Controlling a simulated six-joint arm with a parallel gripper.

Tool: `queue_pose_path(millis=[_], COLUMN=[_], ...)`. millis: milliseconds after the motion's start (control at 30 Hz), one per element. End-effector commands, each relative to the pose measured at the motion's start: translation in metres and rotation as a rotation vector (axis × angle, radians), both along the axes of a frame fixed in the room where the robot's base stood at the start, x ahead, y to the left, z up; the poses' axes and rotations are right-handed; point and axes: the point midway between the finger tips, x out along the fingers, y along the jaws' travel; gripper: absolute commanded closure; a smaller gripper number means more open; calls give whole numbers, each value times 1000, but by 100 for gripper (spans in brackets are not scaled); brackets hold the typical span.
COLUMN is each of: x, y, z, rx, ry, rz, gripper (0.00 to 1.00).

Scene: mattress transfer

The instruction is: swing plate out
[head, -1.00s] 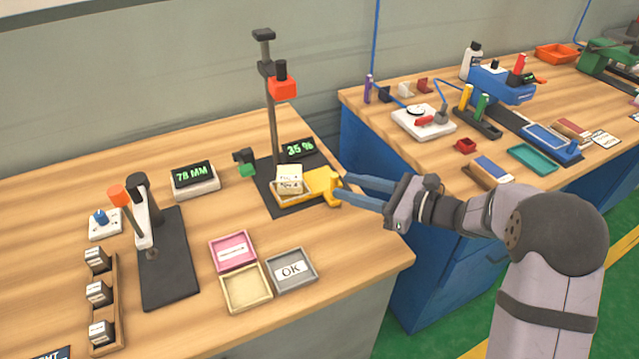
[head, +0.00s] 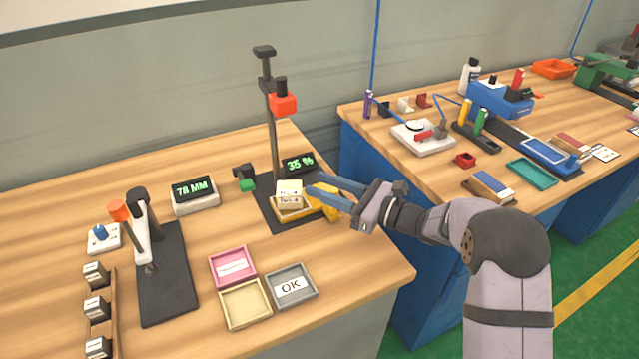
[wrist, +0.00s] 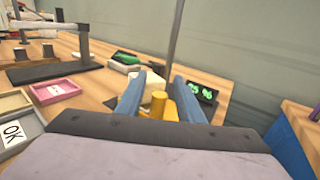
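The yellow swing plate (head: 290,213) lies over a black base under a grey post. A pale block (head: 290,192) with printed text sits on it; in the wrist view the block (wrist: 152,82) is partly hidden beyond the fingers. The plate's upright yellow knob (wrist: 158,103) shows between the two blue fingers in the wrist view, with gaps beside it. My gripper (head: 312,186) is open and reaches in from the right, its fingers over the knob end of the plate. The fingers partly hide the knob in the head view.
A post (head: 273,130) with a red-orange head stands behind the plate. Pink (head: 233,267), cream (head: 246,304) and grey OK (head: 291,286) trays lie in front. A gap separates the two benches.

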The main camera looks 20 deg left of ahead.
Motion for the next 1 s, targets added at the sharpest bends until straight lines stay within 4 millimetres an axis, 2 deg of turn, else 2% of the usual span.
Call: queue_pose_path(millis=[167, 467, 600, 633, 1000], x=[2, 2, 2, 2, 2], y=[12, 13, 13, 13, 12], z=[0, 0, 0, 0, 0], rx=[0, 0, 0, 0, 0], ry=[0, 0, 0, 0, 1], rz=[2, 0, 1, 1, 14], gripper=[66, 66, 97, 100, 100])
